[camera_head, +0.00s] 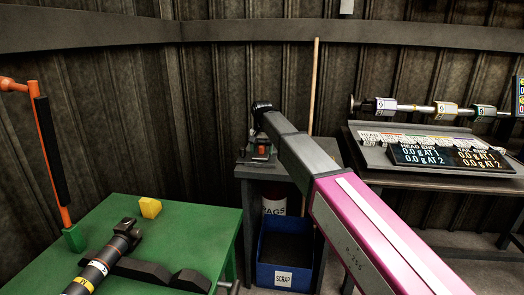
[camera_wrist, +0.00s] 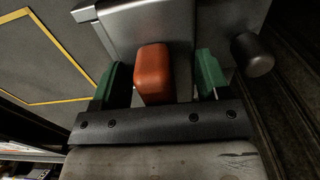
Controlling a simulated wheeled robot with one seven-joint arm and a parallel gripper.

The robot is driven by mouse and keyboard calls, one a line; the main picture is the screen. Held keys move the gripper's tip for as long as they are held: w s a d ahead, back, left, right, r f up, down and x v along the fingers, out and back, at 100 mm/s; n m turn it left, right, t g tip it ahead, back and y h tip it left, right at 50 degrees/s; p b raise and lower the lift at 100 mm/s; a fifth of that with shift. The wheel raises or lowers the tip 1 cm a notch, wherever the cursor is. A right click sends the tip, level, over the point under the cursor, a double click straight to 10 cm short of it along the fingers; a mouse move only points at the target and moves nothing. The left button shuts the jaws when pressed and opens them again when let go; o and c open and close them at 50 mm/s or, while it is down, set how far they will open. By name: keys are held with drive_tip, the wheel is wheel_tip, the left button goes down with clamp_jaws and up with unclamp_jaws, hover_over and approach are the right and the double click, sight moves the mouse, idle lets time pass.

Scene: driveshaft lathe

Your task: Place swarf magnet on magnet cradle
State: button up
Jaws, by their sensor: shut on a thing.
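In the wrist view, the green fingers of my gripper (camera_wrist: 160,75) stand on either side of an orange-red block, which I take to be part of the swarf magnet (camera_wrist: 153,70). A silver-grey stepped body lies just beyond it; I cannot tell whether it belongs to the magnet or the cradle. My gripper is shut on the magnet, though the exact contact is hard to see. In the head view, the orange part (camera_head: 262,150) shows small and low over the small grey table, under my wrist. I cannot make out the magnet cradle for certain.
The small grey table (camera_head: 250,172) has a yellow outline (camera_wrist: 62,98) on its top. A blue scrap bin (camera_head: 284,272) stands below. A green table (camera_head: 190,222) with a shaft (camera_head: 100,262) and yellow block (camera_head: 150,208) is at left. A balancing bench (camera_head: 365,158) stands at right.

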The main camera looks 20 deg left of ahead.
drive_tip(key=o, duration=0.9)
drive_tip(key=shift+f, duration=0.1)
wheel_tip(320, 180, up, 12)
drive_tip(key=shift+r, duration=0.15)
